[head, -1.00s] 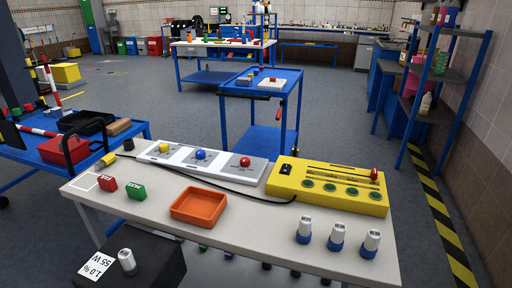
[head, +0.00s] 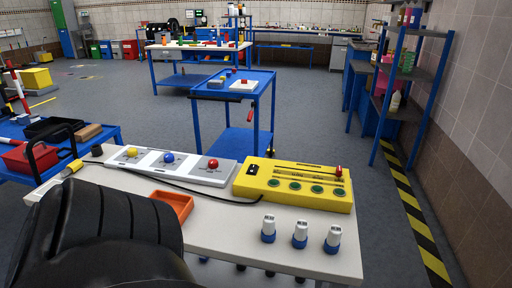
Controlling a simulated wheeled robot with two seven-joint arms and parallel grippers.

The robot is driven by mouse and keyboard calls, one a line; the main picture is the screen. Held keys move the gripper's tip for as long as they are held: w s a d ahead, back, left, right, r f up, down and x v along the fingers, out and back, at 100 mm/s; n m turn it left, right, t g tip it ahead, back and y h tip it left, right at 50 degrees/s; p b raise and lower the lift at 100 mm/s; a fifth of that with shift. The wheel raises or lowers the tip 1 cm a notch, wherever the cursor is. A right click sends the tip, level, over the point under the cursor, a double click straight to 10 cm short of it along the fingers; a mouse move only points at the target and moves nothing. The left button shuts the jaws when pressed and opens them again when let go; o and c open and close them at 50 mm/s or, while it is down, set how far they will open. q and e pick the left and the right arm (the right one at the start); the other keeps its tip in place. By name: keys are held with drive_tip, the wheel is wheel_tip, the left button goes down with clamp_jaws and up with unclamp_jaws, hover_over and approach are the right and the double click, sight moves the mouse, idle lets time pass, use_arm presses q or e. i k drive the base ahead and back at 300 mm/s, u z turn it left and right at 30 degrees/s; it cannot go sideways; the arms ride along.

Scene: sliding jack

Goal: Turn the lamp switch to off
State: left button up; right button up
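The yellow control box (head: 293,186) lies on the near table. A small black switch (head: 252,169) is at its upper left corner; it looks like the lamp switch, but its on or off position is too small to tell. A red knob (head: 338,172) stands at the right end of a slot in the box, with several dark green round parts along the front. A large black part of my arm fills the lower left of the head view, well left of the box. Neither of my grippers' fingers can be seen.
A grey-white panel (head: 190,178) with yellow, blue and red buttons sits left of the box. An orange tray (head: 174,204) is partly hidden by my arm. Three white-and-blue cylinders (head: 300,233) stand in front of the box. A black cable runs along the table (head: 225,225).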

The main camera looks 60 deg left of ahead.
sight(213, 164)
drive_tip(key=i, duration=0.3)
drive_tip(key=u, duration=1.15)
